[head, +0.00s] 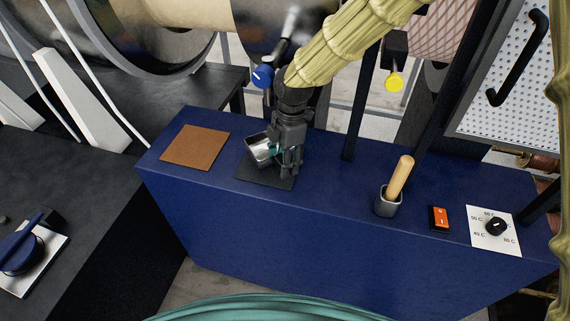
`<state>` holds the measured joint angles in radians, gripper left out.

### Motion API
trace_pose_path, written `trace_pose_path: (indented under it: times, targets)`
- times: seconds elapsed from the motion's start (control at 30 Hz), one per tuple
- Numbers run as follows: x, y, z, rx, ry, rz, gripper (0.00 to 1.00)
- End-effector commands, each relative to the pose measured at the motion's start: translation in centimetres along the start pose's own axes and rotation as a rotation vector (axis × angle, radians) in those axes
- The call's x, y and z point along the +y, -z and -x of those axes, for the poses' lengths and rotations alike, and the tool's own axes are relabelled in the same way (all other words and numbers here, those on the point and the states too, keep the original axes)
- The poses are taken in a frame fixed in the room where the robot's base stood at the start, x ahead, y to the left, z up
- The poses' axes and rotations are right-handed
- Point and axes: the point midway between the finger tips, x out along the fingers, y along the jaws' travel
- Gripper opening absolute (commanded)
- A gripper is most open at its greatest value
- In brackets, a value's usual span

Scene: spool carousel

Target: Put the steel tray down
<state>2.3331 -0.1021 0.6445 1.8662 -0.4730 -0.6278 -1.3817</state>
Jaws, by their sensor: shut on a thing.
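The steel tray (257,150) is a small shiny metal tray, seen in the head view above a dark square mat (256,182) on the blue bench. It looks tilted. My gripper (286,172) points down from above and is shut on the tray's right side. The gripper hides part of the tray and mat. I cannot tell whether the tray touches the mat.
A brown square mat (196,147) lies to the left on the blue bench top (330,190). To the right stand a metal cup (387,207) with a wooden handle (400,176), an orange switch (440,218) and a dial (495,227). A dark post (362,110) rises behind.

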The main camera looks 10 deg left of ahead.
Motion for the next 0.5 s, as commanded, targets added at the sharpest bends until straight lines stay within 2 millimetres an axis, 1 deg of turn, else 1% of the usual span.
trace_pose_path:
  times: [0.13,0.37,0.5]
  targets:
    - [0.6,-0.8,0.1,0.000,-0.001,-0.001,0.09]
    - [0.5,-1.0,-2.8,0.000,0.002,0.000,0.09]
    - [0.6,-1.1,-3.5,0.000,-0.001,0.001,0.09]
